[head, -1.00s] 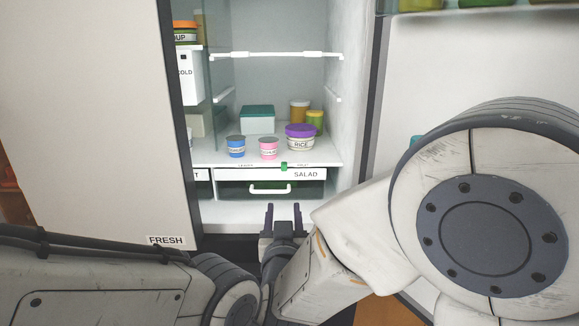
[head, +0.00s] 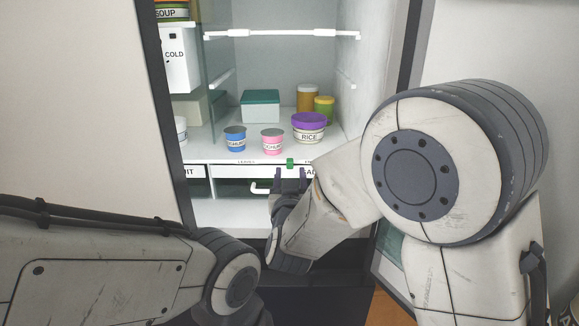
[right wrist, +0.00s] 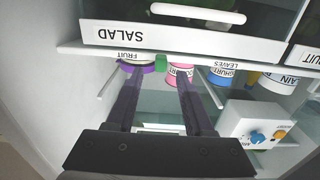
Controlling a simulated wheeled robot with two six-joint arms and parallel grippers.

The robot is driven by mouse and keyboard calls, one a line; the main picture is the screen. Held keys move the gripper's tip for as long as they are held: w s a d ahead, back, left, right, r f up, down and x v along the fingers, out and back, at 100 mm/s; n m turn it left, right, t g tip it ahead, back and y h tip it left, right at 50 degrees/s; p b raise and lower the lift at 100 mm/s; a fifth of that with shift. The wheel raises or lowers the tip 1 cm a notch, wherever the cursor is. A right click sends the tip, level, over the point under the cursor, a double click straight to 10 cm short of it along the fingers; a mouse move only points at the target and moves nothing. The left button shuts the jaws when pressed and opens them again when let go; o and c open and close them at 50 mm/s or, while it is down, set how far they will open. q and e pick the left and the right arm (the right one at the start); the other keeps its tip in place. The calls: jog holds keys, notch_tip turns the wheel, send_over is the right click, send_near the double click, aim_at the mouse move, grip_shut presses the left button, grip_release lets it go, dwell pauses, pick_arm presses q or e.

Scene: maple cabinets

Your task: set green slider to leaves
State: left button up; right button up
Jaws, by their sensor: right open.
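The green slider (head: 290,163) sits on the white shelf's front rail (head: 225,164), above the salad drawer (head: 232,171). It also shows in the upside-down right wrist view (right wrist: 161,63). In the head view it is right of the LEAVES label (head: 247,162) and nearer the FRUIT label (head: 306,162). My right gripper (head: 290,177) is open and empty. Its fingers point at the rail, one on each side of the slider's line, with tips just short of it; contact cannot be told. My left gripper is out of view.
Blue (head: 235,139) and pink (head: 272,142) yogurt cups and a purple-lidded rice tub (head: 309,128) stand on the shelf behind the rail. The salad drawer's white handle (head: 260,188) is below. The open fridge door (head: 80,100) is at left.

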aim_at(290, 165)
jog(key=shift+w, duration=1.9)
grip_shut()
